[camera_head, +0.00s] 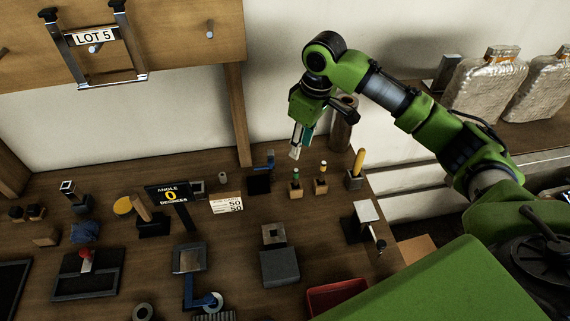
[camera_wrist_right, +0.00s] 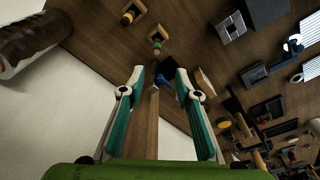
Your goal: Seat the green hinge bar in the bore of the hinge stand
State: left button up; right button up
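My right gripper (camera_head: 296,150) hangs above the back of the bench, pointing down. In the right wrist view its two teal-padded fingers (camera_wrist_right: 160,75) are spread apart with nothing between them. A small green-topped peg (camera_head: 295,178) stands upright in a wooden block below the gripper; it also shows in the wrist view (camera_wrist_right: 157,41), beyond the fingertips. It may be the green hinge bar, but I cannot be sure. A blue bracket on a black base (camera_head: 260,182) stands to its left. I cannot tell for certain which fixture is the hinge stand. My left gripper is out of view.
A grey block (camera_head: 280,267), a red tray (camera_head: 337,297) and an angle display (camera_head: 168,194) occupy the bench. A wooden post (camera_head: 238,115) stands behind.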

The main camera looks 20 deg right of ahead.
aim_at(297, 170)
jog(key=f, duration=0.2)
jog(key=f+p, duration=0.1)
jog(key=f, duration=0.4)
jog(key=shift+w+a+f, duration=0.2)
jog(key=shift+w+a, duration=0.05)
jog(key=shift+w, duration=0.1)
jog(key=f, duration=0.1)
jog(key=f+p, duration=0.1)
jog(key=f, duration=0.1)
jog(key=f+p, duration=0.1)
jog(key=f, duration=0.1)
jog(key=shift+w+d+f, duration=0.15)
jog(key=shift+w+f, duration=0.05)
jog(key=shift+w, duration=0.2)
jog(key=shift+w+f, duration=0.1)
jog(key=shift+f, duration=0.25)
grip_shut()
